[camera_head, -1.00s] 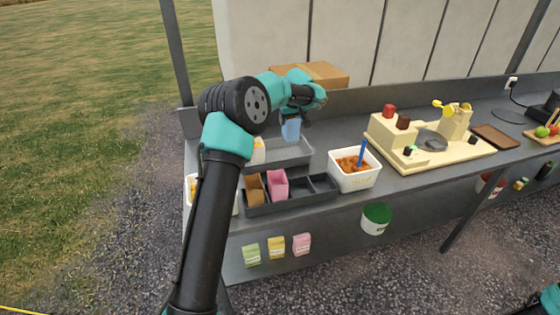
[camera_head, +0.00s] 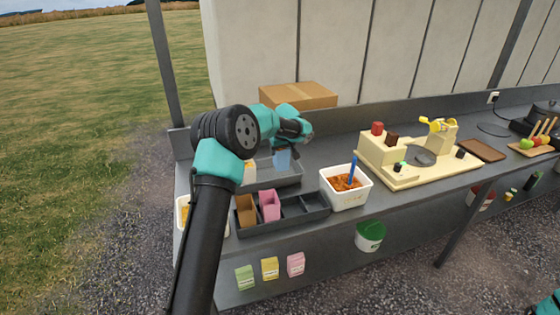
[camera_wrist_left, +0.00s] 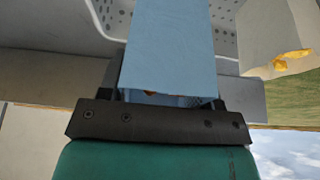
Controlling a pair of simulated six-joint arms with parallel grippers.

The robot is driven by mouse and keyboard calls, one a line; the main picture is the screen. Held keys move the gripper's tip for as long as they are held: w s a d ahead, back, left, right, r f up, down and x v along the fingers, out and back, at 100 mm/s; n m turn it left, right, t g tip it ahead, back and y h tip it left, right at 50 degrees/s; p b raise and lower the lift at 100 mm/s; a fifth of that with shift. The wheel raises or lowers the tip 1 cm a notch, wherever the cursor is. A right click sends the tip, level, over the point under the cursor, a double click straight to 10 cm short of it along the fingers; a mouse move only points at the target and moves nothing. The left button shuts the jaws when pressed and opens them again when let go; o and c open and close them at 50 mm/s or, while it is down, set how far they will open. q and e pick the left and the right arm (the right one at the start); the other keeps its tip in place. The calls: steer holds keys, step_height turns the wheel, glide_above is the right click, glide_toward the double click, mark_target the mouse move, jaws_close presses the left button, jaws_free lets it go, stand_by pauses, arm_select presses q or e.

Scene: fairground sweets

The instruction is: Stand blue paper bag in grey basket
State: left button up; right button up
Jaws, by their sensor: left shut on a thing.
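The blue paper bag (camera_head: 282,161) is held in my left gripper (camera_head: 284,149), which is shut on it. The bag hangs over the grey basket (camera_head: 290,181) at the back left of the counter; I cannot tell whether its bottom touches the basket. In the left wrist view the blue bag (camera_wrist_left: 168,45) fills the middle and the perforated basket wall (camera_wrist_left: 228,18) shows behind it. A pale bag (camera_head: 249,173) with yellow contents stands at the basket's left end. My right gripper is out of view.
A dark divided tray (camera_head: 290,224) in front holds a brown bag (camera_head: 245,211) and a pink bag (camera_head: 269,206); its right compartments look empty. A white tub (camera_head: 345,197) with a blue-handled scoop stands to the right. A cardboard box (camera_head: 298,95) sits behind.

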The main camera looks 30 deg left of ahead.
arm_select(q)
steer(key=shift+f, duration=2.5)
steer(key=shift+f, duration=0.15)
steer(key=o, duration=1.1)
steer(key=v, duration=1.2)
